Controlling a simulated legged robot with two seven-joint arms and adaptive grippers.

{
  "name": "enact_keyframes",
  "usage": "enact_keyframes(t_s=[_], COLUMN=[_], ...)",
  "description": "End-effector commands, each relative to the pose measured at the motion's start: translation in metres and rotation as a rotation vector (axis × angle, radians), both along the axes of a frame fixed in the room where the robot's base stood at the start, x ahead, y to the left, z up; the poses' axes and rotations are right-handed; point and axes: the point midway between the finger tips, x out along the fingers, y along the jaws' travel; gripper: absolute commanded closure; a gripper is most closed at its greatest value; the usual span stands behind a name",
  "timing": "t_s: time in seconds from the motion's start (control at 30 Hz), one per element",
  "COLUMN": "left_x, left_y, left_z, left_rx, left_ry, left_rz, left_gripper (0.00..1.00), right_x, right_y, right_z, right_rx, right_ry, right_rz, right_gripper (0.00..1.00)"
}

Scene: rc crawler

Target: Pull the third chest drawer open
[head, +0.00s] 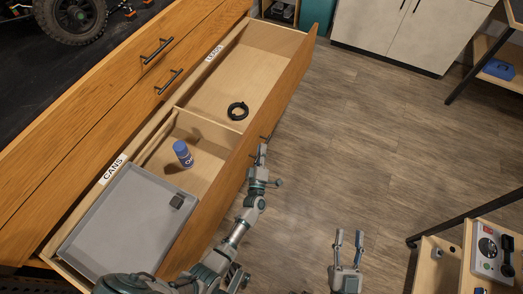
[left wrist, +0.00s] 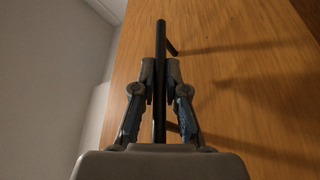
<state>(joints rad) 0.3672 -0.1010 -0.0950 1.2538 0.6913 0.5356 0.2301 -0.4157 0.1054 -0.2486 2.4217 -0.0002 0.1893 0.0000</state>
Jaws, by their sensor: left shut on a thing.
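The third chest drawer (head: 290,86) stands pulled well out from the wooden chest, with its inside showing in the head view. My left gripper (head: 261,152) is at the outer side of the drawer front. In the left wrist view my left gripper (left wrist: 160,75) is shut on the black bar handle (left wrist: 161,38), with one finger on each side of the bar. The wooden drawer front (left wrist: 240,70) fills the right of that view. My right gripper (head: 349,240) is open and empty above the floor, to the right of the drawer.
Two closed drawers with black handles (head: 157,50) are above. Wood floor (head: 365,130) is clear. A shelf with a controller (head: 490,250) stands lower right.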

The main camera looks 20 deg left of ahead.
Motion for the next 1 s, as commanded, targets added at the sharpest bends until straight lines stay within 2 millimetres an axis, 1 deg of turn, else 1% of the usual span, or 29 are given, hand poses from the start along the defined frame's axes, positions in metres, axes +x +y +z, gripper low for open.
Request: enact_keyframes(t_s=[0.03,0.07,0.1,0.37,0.47,0.57,0.8,0.9,1.0], left_x=[-0.003,-0.003,-0.003,-0.002,-0.006,-0.017,-0.067,-0.087,-0.101], left_y=[0.001,0.001,0.001,0.000,-0.001,-0.004,-0.017,-0.022,-0.026], left_z=[-0.010,-0.010,-0.009,-0.004,-0.004,-0.008,-0.021,-0.025,-0.029], left_rx=[-0.002,-0.001,-0.001,0.000,-0.001,-0.002,-0.001,0.000,0.000], left_ry=[0.017,0.016,0.016,0.007,0.006,0.006,0.011,0.011,0.012], left_rz=[0.002,0.001,0.001,0.001,0.000,0.001,0.000,0.002,0.001], left_gripper=[0.81,0.73,0.63,0.63,0.63,0.63,0.63,0.63,0.63], right_x=[0.000,0.000,0.000,-0.001,-0.002,-0.002,-0.002,-0.002,-0.002], right_y=[0.000,0.000,0.000,0.000,0.000,0.000,0.000,0.000,0.000], right_z=[-0.001,-0.001,-0.001,0.001,0.003,0.003,0.002,0.002,0.002], right_rx=[0.001,0.001,0.001,0.001,0.001,0.001,0.000,0.001,0.001], right_ry=[0.001,0.001,0.000,-0.004,-0.009,-0.008,-0.006,-0.006,-0.005], right_rz=[0.000,0.000,0.000,0.000,0.000,0.000,0.000,0.001,0.000], right_gripper=[0.60,0.60,0.60,0.60,0.60,0.60,0.60,0.60,0.60])
